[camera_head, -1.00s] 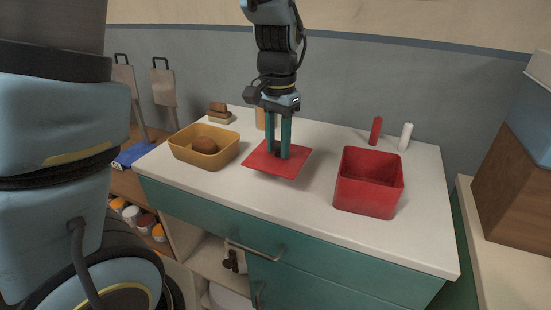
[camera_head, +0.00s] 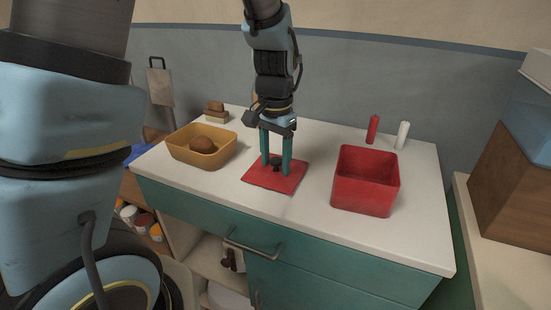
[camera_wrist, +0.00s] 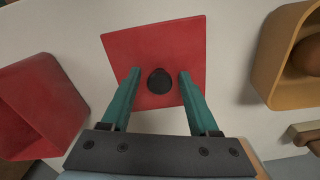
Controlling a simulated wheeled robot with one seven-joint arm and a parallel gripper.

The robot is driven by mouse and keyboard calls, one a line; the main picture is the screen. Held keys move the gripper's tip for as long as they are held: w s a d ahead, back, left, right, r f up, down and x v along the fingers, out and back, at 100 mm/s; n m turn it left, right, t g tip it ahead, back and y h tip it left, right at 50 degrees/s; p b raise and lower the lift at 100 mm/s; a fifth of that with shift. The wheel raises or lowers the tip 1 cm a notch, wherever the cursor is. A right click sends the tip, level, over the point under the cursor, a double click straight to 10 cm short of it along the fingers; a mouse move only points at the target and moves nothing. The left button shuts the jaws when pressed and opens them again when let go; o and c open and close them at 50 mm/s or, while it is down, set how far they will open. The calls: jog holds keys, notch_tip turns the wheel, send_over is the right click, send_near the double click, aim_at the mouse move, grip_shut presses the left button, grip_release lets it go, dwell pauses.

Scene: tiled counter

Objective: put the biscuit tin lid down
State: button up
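The biscuit tin lid (camera_head: 262,180) is a flat red square with a dark round knob. It lies flat on the white counter between the yellow bin and the open red tin. In the wrist view the lid (camera_wrist: 130,48) shows with its black knob (camera_wrist: 159,81) near the middle. My gripper (camera_head: 275,172) is above the lid, its two teal fingers spread on either side of the knob. In the wrist view my gripper (camera_wrist: 160,73) is open, with clear gaps between both fingers and the knob. The red tin (camera_head: 363,194) stands open and empty to the right.
A yellow bin (camera_head: 184,156) with a brown round item (camera_head: 202,145) stands to the left. Behind it are stacked brown blocks (camera_head: 215,110). A red bottle (camera_head: 372,130) and a white bottle (camera_head: 402,136) stand at the back right. The counter's front right is clear.

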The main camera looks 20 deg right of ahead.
aim_at(275, 160)
notch_tip(275, 160, up, 12)
jog(key=shift+r+b, duration=0.15)
jog(key=shift+b, duration=0.2)
dwell(0.4)
jog(key=a+f+n, duration=0.3)
jog(key=a, duration=0.5)
jog(key=w+a+f+n+t, duration=0.1)
jog(key=a+f+n, duration=0.2)
jog(key=a, duration=0.5)
jog(key=a+f+n, duration=0.4)
jog(key=a, duration=0.5)
jog(key=shift+w+a+f+t, duration=0.1)
jog(key=shift+w+t, duration=0.05)
jog(key=shift+t, duration=0.15)
